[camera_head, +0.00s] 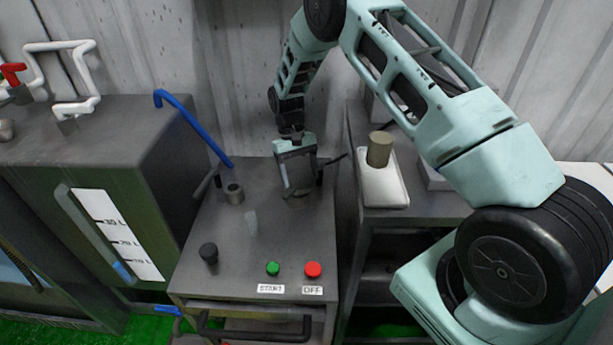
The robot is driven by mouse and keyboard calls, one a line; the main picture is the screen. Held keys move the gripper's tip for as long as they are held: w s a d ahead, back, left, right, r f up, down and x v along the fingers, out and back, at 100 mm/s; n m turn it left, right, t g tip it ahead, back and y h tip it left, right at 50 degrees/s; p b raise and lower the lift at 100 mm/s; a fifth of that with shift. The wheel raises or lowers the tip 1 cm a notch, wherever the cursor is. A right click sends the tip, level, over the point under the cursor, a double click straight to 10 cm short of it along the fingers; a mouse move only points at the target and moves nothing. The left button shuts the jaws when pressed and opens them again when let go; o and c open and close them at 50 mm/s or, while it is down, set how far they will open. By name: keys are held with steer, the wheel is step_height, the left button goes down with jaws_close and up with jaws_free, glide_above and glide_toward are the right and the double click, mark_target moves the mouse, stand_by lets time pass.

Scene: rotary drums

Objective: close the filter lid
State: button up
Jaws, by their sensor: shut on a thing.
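The grey metal machine top (217,228) stands in the middle of the head view. My gripper (301,186) is low over its back right part, pointing down. It is shut on what appears to be the filter lid, mostly hidden behind the fingers and gripper body. A dark bar (336,160) sticks out to the right of the gripper; I cannot tell whether it belongs to the lid. How far the lid is open cannot be made out.
A short metal pipe (234,192), a black knob (209,252), a green button (272,269) and a red button (313,270) are on the machine top. A blue pipe (190,121) rises at left. A white tray (384,193) with an olive cylinder (379,149) stands right.

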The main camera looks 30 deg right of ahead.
steer(key=shift+w+a+r+m+y, duration=0.1)
steer(key=shift+w+a+m+y, duration=0.15)
steer(key=shift+w+m, duration=0.15)
steer(key=shift+w+a+m+y, duration=0.2)
steer(key=shift+w+m, duration=0.1)
steer(key=shift+w, duration=0.2)
steer(key=o, duration=1.4)
steer(key=shift+w, duration=0.1)
steer(key=shift+d, duration=0.15)
steer(key=shift+d, duration=0.1)
steer(key=v, duration=0.5)
steer(key=b+v, duration=0.1)
steer(key=v, duration=1.1)
steer(key=shift+s+r+b, duration=0.2)
steer(key=shift+r+b, duration=0.05)
steer(key=shift+b, duration=0.1)
